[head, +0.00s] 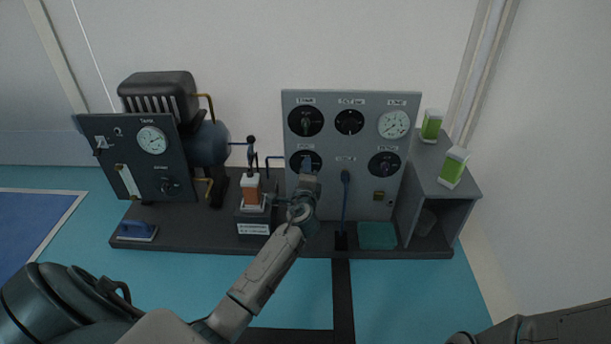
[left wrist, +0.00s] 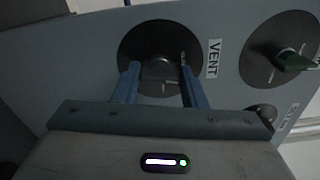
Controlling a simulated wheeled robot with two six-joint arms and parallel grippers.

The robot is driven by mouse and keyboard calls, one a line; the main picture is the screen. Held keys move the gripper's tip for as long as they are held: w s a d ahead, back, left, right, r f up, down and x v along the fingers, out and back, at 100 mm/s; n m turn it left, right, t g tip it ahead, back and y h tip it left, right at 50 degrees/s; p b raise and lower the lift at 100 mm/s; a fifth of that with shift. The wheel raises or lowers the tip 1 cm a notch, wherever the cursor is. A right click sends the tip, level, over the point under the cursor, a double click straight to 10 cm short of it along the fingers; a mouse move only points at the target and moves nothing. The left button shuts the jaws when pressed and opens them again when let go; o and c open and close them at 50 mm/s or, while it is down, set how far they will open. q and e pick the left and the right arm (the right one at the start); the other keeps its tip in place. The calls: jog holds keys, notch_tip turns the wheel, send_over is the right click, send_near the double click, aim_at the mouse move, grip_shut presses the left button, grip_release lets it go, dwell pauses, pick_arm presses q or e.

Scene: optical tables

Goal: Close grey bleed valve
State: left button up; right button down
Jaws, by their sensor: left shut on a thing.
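A grey valve knob (left wrist: 160,70) sits on a round black dial (left wrist: 140,50) marked VENT, which I take to be the bleed valve. The dial is at the lower left of the upright grey panel (head: 348,140) in the head view, mostly covered by my gripper. My left gripper (head: 306,168) reaches straight at the panel. Its blue fingers (left wrist: 158,84) stand on either side of the knob and are shut on it. The knob's exact angle is hard to read. A grey arm link of mine shows at the lower right; the right gripper is out of frame.
A green knob (left wrist: 294,62) is beside the VENT dial. More dials and a gauge (head: 393,124) fill the panel. A blue lever (head: 345,205) stands right of my arm. Two green-white boxes (head: 453,167) sit on a grey shelf.

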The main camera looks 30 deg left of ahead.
pick_arm(q)
jog(key=shift+f+n+b, duration=0.1)
jog(key=shift+n+b, duration=0.35)
jog(key=shift+n, duration=0.65)
jog(key=o, duration=1)
jog(key=p+v, duration=0.3)
jog(key=v, duration=0.8)
jog(key=shift+p, duration=0.35)
jog(key=shift+a, duration=0.1)
